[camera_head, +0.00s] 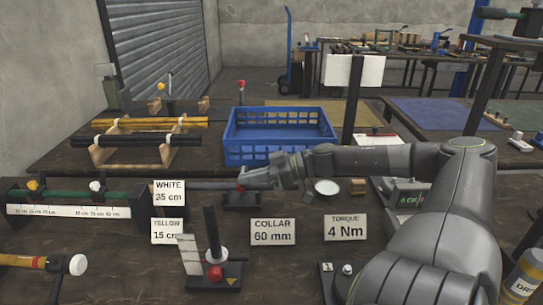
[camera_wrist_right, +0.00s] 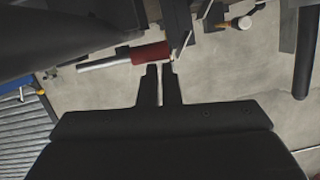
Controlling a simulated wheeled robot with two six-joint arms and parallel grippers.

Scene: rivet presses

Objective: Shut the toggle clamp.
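What appears to be the toggle clamp, with a red grip (camera_head: 240,188) and a dark base (camera_head: 240,203), stands on the near bench, left of centre, below the blue crate. My right gripper (camera_head: 250,178) reaches in from the right, level and pointing left, just above the grip. In the right wrist view, a red grip (camera_wrist_right: 150,53) on a silver rod (camera_wrist_right: 105,62) lies just beyond the fingertips of my right gripper (camera_wrist_right: 161,68). Its fingers are almost together, with a thin gap and nothing visibly between them. I cannot tell whether they touch the grip. My left gripper is out of view.
A blue crate (camera_head: 280,150) stands behind the gripper. A fixture with a black post (camera_head: 212,232) and red ball (camera_head: 215,273) stands in front. Cards, including a COLLAR card (camera_head: 272,232), stand nearby.

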